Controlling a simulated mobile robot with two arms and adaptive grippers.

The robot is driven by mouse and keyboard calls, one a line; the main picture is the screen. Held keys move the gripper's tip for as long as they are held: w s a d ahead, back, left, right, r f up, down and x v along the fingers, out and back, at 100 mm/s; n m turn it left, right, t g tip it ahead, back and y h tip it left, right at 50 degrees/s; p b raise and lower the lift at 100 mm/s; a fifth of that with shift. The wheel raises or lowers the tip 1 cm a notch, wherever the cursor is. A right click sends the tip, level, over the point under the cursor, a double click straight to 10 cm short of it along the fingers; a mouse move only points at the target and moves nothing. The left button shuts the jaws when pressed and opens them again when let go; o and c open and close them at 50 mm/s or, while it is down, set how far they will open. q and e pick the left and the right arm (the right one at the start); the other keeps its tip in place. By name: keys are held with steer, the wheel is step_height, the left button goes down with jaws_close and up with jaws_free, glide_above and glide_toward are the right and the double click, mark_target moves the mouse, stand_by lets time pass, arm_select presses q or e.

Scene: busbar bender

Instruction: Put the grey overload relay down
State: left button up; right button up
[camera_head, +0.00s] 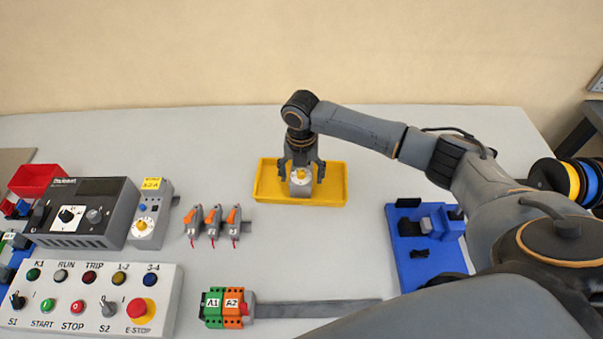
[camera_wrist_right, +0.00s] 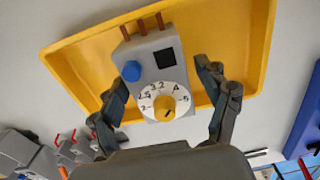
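The grey overload relay (camera_head: 301,183) is in the yellow tray (camera_head: 329,191), at the tray's front middle part. In the right wrist view the relay (camera_wrist_right: 150,72) shows a blue knob, a black square, a white dial with a yellow centre and copper-coloured prongs. My right gripper (camera_head: 301,175) reaches down over the tray with a finger on each side of the relay. In the right wrist view the right gripper (camera_wrist_right: 165,100) is open, with a clear gap at the right finger and a small one at the left. My left gripper is out of view.
Left of the tray stand several grey-orange devices (camera_head: 213,222), another grey dial unit (camera_head: 151,214) and a control panel (camera_head: 95,300). Green and orange terminal blocks (camera_head: 228,308) sit on a rail in front. A blue fixture (camera_head: 415,260) is at right. Table behind the tray is clear.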

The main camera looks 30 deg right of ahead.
steer(key=shift+r, duration=0.1)
step_height(320, 180, up, 12)
steer(key=shift+b, duration=0.45)
stand_by(0.6)
